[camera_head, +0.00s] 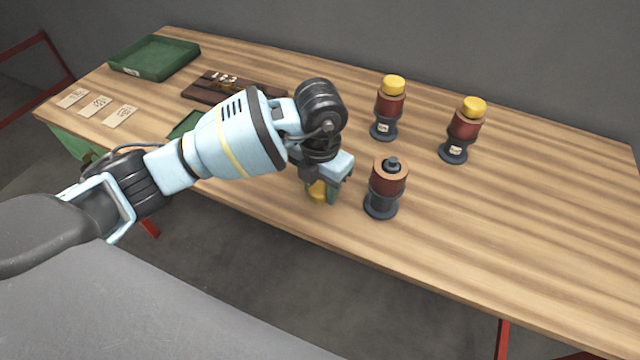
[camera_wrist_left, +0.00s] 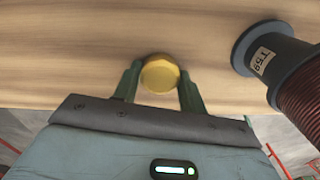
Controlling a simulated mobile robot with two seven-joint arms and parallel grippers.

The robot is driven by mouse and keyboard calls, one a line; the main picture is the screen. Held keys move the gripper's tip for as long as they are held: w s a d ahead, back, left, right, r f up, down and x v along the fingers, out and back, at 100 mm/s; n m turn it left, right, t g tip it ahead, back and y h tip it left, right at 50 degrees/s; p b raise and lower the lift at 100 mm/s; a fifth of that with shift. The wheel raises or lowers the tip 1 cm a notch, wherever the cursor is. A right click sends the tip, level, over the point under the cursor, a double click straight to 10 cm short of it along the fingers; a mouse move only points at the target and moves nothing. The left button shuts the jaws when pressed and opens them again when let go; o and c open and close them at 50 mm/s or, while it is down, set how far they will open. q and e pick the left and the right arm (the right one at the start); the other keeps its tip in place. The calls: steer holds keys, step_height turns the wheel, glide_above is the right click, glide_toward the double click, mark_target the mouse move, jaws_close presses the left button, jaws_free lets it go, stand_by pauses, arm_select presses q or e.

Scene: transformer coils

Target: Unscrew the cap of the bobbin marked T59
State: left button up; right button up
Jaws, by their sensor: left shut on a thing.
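The bobbin marked T59 (camera_head: 386,187) stands upright near the table's front edge, its top bare with a dark threaded stud showing. Its T59 label shows in the left wrist view, where the bobbin (camera_wrist_left: 278,66) is at the right. My left gripper (camera_head: 322,190) is to the left of this bobbin and shut on a yellow cap (camera_wrist_left: 160,74). My right gripper is not in view.
Two other bobbins, one at the back (camera_head: 389,108) and one further right (camera_head: 461,130), stand with yellow caps on. A green tray (camera_head: 155,58), a dark board (camera_head: 235,88) and several paper labels (camera_head: 95,106) lie at the left. The table's right side is clear.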

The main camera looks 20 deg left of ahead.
mark_target(320, 189)
arm_select(q)
steer(key=shift+f, duration=0.2)
steer(key=o, duration=1.1)
steer(key=shift+r, duration=0.1)
step_height(320, 189, up, 12)
steer(key=shift+r+p, duration=0.1)
steer(key=shift+p, duration=0.2)
